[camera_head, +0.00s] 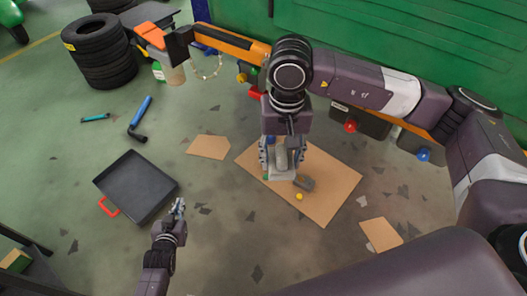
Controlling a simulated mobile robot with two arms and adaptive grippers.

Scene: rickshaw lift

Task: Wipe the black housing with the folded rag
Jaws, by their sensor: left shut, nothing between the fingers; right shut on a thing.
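My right gripper (279,172) points down over a cardboard sheet (325,190) on the floor. It is shut on a pale grey thing (283,160), which may be the folded rag; the fingers hide part of it. A small dark grey piece (305,183) lies on the cardboard just right of the fingertips. A dark box (372,124) behind my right arm may be the black housing, but I cannot tell for sure. My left gripper (179,204) is shut and empty, low in the view beside the black tray.
A black tray (135,187) with a red handle lies at left. A blue-handled tool (141,118) and stacked tyres (98,55) are behind it. Smaller cardboard pieces (208,147) and dark flakes dot the floor. A yellow ball (299,197) is near my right gripper.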

